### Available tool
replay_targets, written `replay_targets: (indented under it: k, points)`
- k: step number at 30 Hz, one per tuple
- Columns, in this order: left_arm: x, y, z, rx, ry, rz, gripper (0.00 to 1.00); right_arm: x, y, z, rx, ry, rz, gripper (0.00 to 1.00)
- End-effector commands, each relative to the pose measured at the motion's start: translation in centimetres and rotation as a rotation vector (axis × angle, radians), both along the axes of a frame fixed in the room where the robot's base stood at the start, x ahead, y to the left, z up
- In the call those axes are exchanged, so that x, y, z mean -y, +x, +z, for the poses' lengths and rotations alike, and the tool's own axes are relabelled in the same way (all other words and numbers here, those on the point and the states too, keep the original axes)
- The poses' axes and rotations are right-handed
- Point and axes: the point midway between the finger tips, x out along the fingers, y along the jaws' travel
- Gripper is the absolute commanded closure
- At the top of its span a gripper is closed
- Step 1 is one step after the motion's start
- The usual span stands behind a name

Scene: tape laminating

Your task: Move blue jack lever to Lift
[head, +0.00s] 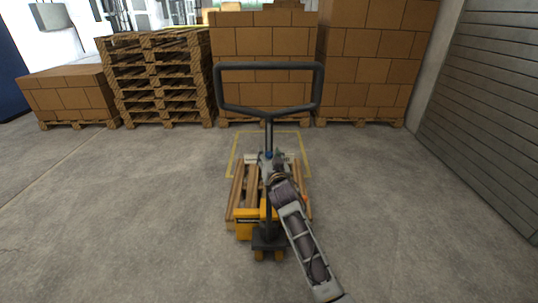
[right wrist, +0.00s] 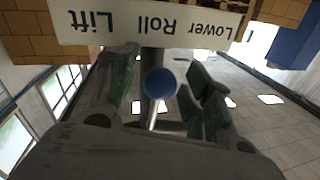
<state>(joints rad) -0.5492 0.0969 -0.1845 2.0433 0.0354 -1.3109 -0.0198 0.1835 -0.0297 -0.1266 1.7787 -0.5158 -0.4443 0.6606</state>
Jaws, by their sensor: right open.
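The blue lever knob (right wrist: 160,83) sits between the two fingers of my right gripper (right wrist: 162,72) in the right wrist view. The fingers, with green pads, are open and stand apart on either side of the knob. A white label (right wrist: 150,24) above it reads Lower, Roll, Lift, upside down. The knob appears below the word Roll. In the head view my right gripper (head: 272,172) is at the column of the pallet jack, just below its dark handle (head: 268,112). A small blue spot, the knob (head: 268,155), shows there. My left gripper is not in view.
The yellow jack body (head: 245,228) stands by a wooden pallet (head: 237,190), near a yellow floor outline (head: 304,150). Stacked boxes (head: 375,60) and empty pallets (head: 160,80) line the back. The concrete floor on both sides is clear.

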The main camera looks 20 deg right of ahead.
Motion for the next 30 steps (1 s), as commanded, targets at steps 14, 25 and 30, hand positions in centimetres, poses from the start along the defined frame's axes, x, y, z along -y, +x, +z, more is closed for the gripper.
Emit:
replay_targets:
  k: [14,25,30]
  points:
    - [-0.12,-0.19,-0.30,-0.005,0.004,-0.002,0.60,-0.01,0.00,0.00,0.000,0.000,0.000,0.81]
    - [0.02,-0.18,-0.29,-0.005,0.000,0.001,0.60,-0.01,0.00,0.01,0.000,-0.001,0.000,1.00]
    - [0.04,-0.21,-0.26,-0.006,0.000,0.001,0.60,0.03,-0.01,0.04,-0.001,-0.005,0.000,1.00]
